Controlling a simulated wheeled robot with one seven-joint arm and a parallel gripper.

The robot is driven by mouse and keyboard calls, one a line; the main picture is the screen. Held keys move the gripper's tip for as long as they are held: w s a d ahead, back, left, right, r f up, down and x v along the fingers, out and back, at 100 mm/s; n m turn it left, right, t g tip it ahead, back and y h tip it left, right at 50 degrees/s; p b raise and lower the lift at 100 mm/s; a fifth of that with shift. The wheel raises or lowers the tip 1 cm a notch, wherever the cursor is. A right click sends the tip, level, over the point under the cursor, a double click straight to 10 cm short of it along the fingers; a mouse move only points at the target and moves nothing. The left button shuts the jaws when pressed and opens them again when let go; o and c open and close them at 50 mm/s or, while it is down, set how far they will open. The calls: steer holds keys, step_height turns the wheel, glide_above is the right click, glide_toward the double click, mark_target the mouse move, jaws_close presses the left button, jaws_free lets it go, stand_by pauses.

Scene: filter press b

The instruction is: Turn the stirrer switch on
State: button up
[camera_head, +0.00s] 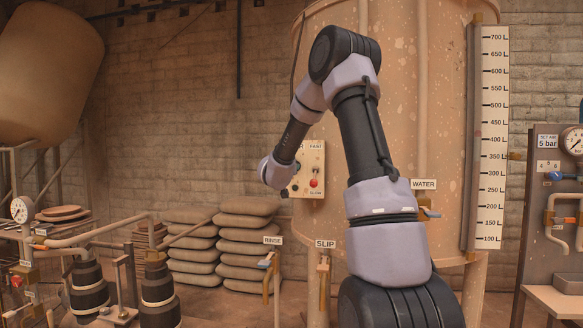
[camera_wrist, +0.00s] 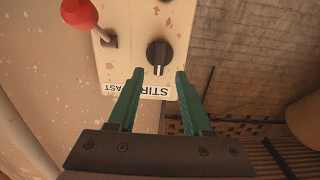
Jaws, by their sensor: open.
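The cream control panel (camera_head: 310,188) is on the large tank, with a FAST label readable at its top in the head view. In the wrist view, seen upside down, the panel (camera_wrist: 177,18) carries a black rotary knob (camera_wrist: 159,54) beside a partly covered label starting "STIR". The knob's white mark points toward that label. A lever with a red ball (camera_wrist: 79,13) is to its left, on the FAST side; the ball (camera_head: 314,183) also shows in the head view. My gripper (camera_wrist: 158,74) is open and empty, its green fingertips near the knob, apart from it.
The tank (camera_head: 400,60) has a litre scale (camera_head: 491,140) on its right. Valves labelled WATER (camera_head: 424,184), SLIP (camera_head: 325,244) and RINSE (camera_head: 272,240) are near the panel. Stacked sacks (camera_head: 240,250) lie by the brick wall. My arm stands in front of the tank.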

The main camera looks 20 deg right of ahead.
steer(key=x, duration=0.6)
steer(key=shift+d, duration=0.15)
jaws_close()
